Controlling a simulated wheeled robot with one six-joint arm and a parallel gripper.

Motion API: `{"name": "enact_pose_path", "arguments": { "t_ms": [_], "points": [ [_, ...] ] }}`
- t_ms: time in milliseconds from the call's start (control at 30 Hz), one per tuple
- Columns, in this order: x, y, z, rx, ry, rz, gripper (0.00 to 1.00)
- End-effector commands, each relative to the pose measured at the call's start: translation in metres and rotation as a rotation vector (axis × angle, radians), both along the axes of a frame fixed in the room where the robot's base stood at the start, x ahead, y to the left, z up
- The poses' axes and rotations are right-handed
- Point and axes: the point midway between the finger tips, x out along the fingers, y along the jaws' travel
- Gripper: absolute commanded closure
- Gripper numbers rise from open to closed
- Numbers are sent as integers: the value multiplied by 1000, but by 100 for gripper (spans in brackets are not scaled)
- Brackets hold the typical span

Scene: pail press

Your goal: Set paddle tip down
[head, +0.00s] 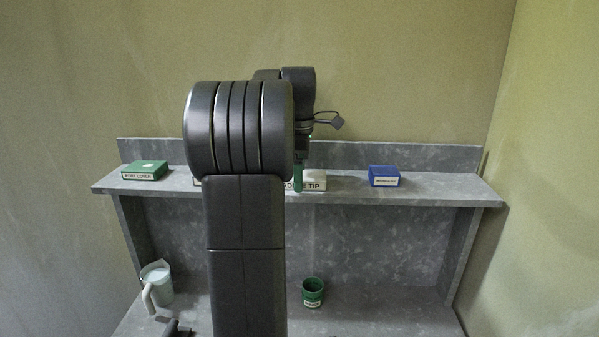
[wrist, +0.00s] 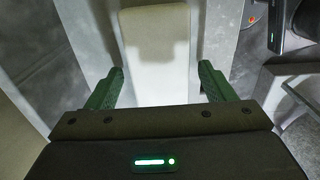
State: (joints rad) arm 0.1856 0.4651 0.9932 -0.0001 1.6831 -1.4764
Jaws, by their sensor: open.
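A white box (head: 313,182) with a label partly reading "ADDLE TIP" sits on the grey shelf, its left side hidden behind my arm. My gripper (head: 298,178) is over the shelf at this box, with a green finger in front of it. In the wrist view my gripper (wrist: 160,72) is open, its two green fingers apart. A pale block with a cream top (wrist: 153,32) lies between and beyond the fingertips, with a gap visible on the right; I cannot tell whether the left finger touches it.
On the shelf (head: 440,187) a green labelled box (head: 150,168) stands left and a blue labelled box (head: 383,176) right. Below, a pale jug (head: 160,287) and a green labelled cup (head: 312,294) stand on the lower surface. The shelf between the white and blue boxes is clear.

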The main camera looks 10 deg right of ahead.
Motion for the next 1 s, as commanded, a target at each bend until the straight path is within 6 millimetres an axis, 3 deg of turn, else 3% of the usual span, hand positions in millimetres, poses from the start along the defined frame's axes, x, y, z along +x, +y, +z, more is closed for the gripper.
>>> {"name": "enact_pose_path", "arguments": {
  "t_ms": [167, 600, 1000],
  "points": [
    [1, 0, 9, -1, -3, 0, 24],
    [1, 0, 71, -1, -2, 0, 24],
    [0, 0, 78, 0, 0, 0, 24]
  ]
}}
